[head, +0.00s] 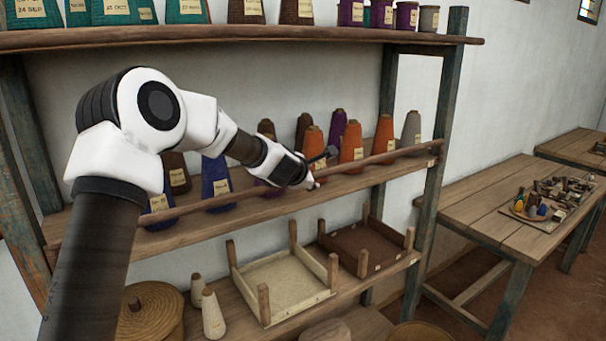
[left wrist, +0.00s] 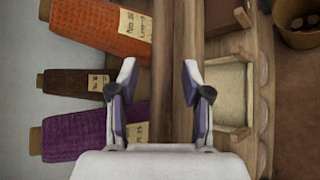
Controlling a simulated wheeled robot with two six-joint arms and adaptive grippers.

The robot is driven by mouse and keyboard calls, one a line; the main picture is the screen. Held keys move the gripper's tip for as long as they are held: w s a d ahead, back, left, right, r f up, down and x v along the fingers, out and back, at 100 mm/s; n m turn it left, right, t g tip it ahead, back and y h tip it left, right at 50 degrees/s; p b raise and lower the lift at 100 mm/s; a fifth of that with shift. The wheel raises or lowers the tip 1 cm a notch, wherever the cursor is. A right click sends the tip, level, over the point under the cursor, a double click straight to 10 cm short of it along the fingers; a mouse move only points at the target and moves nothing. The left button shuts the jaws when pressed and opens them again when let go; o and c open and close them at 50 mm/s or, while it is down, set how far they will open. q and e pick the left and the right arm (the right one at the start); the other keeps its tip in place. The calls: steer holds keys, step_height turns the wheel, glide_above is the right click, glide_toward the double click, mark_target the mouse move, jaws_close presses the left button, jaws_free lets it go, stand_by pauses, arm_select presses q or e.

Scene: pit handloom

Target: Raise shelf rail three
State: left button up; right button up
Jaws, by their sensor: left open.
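The shelf rail (head: 375,160) is a thin wooden bar along the front of the middle shelf (head: 215,225), in front of the cones. My left gripper (head: 322,168) is at the rail, right of its middle in the head view. My right gripper is not in view.
Orange cones (head: 351,145) and other thread cones stand close behind the rail. Two shallow trays (head: 285,310) (head: 372,268) sit on the shelf below, beside small pale cones (head: 212,313). A work table (head: 485,205) stands at the right.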

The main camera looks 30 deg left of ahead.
arm_select(q)
steer(key=v, duration=1)
steer(key=shift+s+r, duration=0.15)
steer(key=shift+s, duration=0.15)
steer(key=shift+w+a, duration=0.1)
